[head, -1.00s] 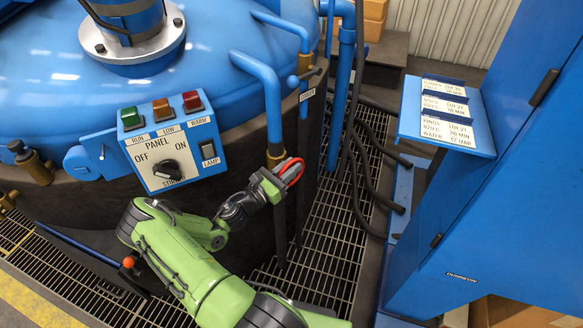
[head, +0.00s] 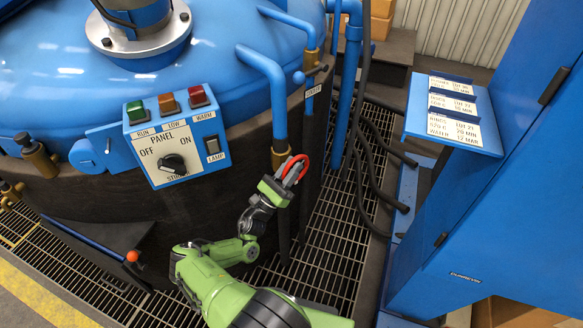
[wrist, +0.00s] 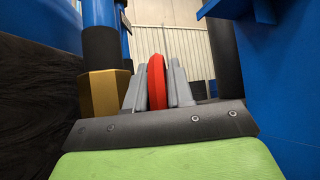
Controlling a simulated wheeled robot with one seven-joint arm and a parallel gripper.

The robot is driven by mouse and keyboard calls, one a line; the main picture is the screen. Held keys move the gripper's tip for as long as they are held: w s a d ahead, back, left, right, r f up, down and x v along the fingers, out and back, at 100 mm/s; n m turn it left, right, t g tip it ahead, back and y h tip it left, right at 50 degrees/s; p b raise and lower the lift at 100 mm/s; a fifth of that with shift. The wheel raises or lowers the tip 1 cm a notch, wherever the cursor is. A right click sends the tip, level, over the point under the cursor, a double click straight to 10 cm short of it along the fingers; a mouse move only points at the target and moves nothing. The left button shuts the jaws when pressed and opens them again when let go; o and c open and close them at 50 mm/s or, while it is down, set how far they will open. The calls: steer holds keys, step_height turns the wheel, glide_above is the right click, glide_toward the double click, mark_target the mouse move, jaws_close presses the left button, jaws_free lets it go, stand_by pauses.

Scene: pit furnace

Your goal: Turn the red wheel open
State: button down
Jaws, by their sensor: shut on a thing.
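The red wheel (head: 296,167) is on the pipe at the furnace's right side, beside a brass fitting (head: 279,151) under a bent blue pipe. In the wrist view the red wheel (wrist: 156,82) is seen edge-on, upright between the two grey fingers. My gripper (head: 284,178) is shut on the wheel's rim, reaching it from below in the head view. In the wrist view the gripper (wrist: 158,88) has a finger on each side of the rim. The wheel's hub is hidden in the wrist view.
A blue control panel (head: 176,143) with a knob and coloured buttons is left of the wheel. Dark hoses (head: 366,170) hang at the right over the floor grating (head: 330,235). A blue cabinet (head: 500,190) with a label shelf (head: 454,117) stands further right.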

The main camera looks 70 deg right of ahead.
stand_by(0.3)
steer(key=c, duration=1.1)
jaws_free()
steer(key=shift+w+a+f, duration=0.15)
steer(key=shift+f, duration=0.1)
steer(key=w+a, duration=0.2)
steer(key=a, duration=0.2)
steer(key=w+a+f, duration=0.1)
steer(key=w+a, duration=0.2)
steer(key=a, duration=0.1)
steer(key=w+a+p, duration=0.1)
steer(key=w+a, duration=0.1)
steer(key=a, duration=0.1)
steer(key=shift+w+a+f, duration=0.2)
steer(key=shift+a+f, duration=0.05)
steer(key=shift+a, duration=0.15)
